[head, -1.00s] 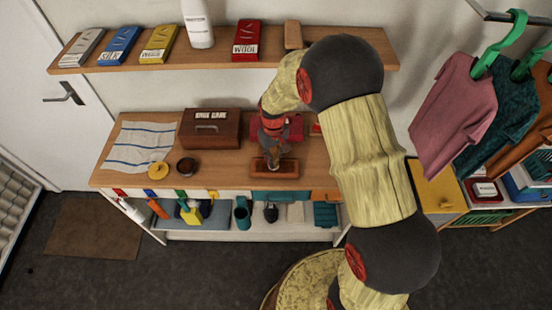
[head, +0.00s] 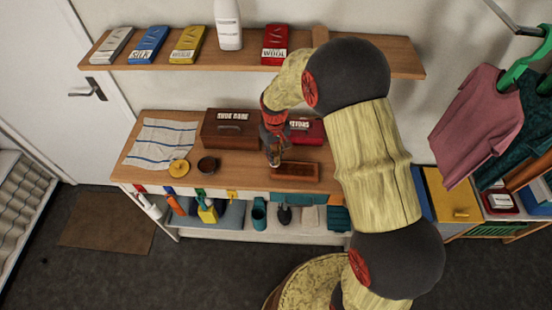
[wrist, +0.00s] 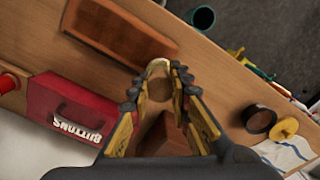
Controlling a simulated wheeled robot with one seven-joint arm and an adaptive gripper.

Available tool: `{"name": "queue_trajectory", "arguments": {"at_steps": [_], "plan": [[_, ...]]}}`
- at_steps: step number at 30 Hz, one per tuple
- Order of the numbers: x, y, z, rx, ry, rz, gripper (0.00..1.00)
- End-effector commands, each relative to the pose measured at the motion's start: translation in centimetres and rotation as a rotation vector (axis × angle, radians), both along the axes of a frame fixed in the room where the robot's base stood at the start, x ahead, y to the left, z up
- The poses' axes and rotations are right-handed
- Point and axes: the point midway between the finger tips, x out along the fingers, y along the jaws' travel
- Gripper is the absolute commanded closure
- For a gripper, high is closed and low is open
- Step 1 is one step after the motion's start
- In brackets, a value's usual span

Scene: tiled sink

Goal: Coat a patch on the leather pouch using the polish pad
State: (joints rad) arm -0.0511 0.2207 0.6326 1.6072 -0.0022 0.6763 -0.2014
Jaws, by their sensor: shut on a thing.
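The leather pouch (head: 295,172) is a flat reddish-brown rectangle near the front edge of the wooden table. It also shows at the upper left of the wrist view (wrist: 120,30). My gripper (head: 274,160) is just left of the pouch in the head view, apart from it in the wrist view. Its fingers (wrist: 160,88) are shut on the polish pad (wrist: 159,69), a small tan piece with a pale rounded end. The pad's contact face is hidden. I cannot tell whether a patch on the pouch is coated.
An open dark tin (head: 208,165) and its yellow lid (head: 179,166) stand to the left, by a striped cloth (head: 160,142). Behind are a brown shoe care box (head: 229,130) and a red buttons box (head: 308,130). A wall shelf (head: 360,62) hangs above.

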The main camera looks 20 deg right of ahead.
Motion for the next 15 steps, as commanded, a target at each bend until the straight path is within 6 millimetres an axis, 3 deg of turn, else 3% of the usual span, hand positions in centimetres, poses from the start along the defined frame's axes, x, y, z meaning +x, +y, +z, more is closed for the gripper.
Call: {"name": "queue_trajectory", "arguments": {"at_steps": [15], "plan": [[0.3,0.2,4.7,0.0,0.005,-0.002,1.0]]}}
